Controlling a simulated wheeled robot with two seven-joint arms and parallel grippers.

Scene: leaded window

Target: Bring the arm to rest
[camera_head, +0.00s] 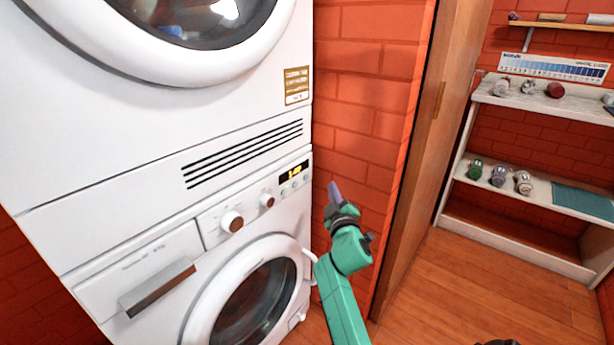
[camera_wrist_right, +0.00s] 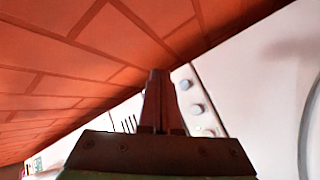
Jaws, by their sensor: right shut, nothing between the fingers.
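My right gripper (camera_head: 335,192) is at the end of the green arm in the middle of the head view. It points up, close to the orange brick wall (camera_head: 362,110) and the right edge of the lower white machine (camera_head: 165,250). In the right wrist view my right gripper (camera_wrist_right: 161,75) shows its fingers together, with nothing between them. Behind them are the brick wall and the white machine front with its buttons. My left gripper is not in view.
A second white machine (camera_head: 60,130) is stacked above. The lower machine's round door (camera_head: 212,305) is beside my forearm. A wooden door edge (camera_head: 428,130) stands to the right. Farther right, a white shelf (camera_head: 543,191) holds jars. Wooden floor (camera_head: 470,290) is mostly clear there.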

